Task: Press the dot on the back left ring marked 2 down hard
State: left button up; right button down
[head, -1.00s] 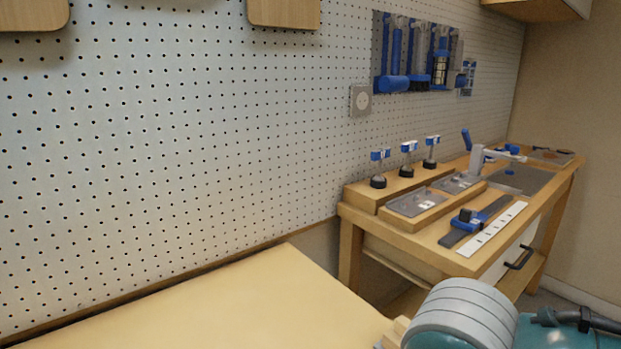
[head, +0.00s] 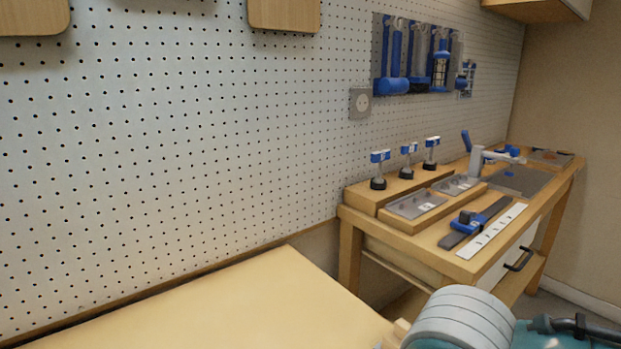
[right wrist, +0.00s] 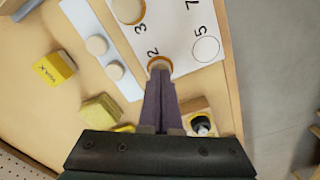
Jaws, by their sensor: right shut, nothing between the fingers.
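In the right wrist view, a white sheet (right wrist: 183,35) carries printed numbers and rings. The ring marked 2 (right wrist: 159,61) has a brown-orange rim, and its lower part is covered by my fingertips. My right gripper (right wrist: 160,73) is shut and empty, its tips at this ring. I cannot tell whether the tips touch the surface. The dot inside the ring is hidden or too small to make out. My left gripper is in no view.
Beside the sheet are a pale strip with two round discs (right wrist: 96,45), a yellow block (right wrist: 54,68) and another yellow block (right wrist: 100,109). A dark round item (right wrist: 201,124) lies right of my fingers. The head view shows a bench with tools (head: 455,215) against a pegboard (head: 170,130).

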jog(key=shift+p, duration=1.2)
dwell(2.9)
notch_tip(320, 180, up, 11)
jog(key=p, duration=1.1)
